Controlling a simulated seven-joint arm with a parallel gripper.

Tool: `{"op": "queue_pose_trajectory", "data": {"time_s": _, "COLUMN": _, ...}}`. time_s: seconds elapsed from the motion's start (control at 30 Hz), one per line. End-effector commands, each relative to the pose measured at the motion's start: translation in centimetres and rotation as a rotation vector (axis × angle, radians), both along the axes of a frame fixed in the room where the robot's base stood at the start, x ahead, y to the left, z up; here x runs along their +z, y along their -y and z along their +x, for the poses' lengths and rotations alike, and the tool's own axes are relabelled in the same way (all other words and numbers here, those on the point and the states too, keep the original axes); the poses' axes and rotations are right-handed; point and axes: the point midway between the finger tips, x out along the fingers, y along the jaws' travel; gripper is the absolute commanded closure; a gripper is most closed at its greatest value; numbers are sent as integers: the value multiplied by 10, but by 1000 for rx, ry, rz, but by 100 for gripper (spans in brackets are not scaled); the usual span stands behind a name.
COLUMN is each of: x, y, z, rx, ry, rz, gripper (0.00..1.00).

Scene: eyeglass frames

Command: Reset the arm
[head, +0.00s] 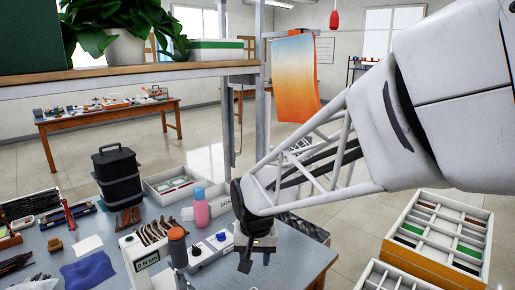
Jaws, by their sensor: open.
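My arm reaches in from the upper right in the head view. Its end, my gripper (257,250), is over the right part of the grey workbench (65,235). The gripper points down and is open, and no object shows between its fingers. The fingertips are small and dark here. Eyeglass frames, brown and curved, appear to stand in a row on a white box (148,258) to the left of the gripper.
A pink bottle (201,208) and a white device with knobs (210,250) stand close left of the gripper. A black case (118,177), a blue cloth (88,270) and trays lie farther left. Compartment trays (440,235) stand at right. A shelf (130,75) overhangs the bench.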

Motion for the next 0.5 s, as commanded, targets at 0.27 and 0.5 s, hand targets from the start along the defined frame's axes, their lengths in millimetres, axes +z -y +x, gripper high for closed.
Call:
{"op": "queue_pose_trajectory", "data": {"time_s": 0.27, "x": 38, "y": 76, "z": -48, "rx": -9, "ry": 50, "rz": 2, "gripper": 54}}
{"op": "queue_pose_trajectory", "data": {"time_s": 0.5, "x": 58, "y": 130, "z": -97, "rx": -14, "ry": 91, "rz": -6, "gripper": 54}}
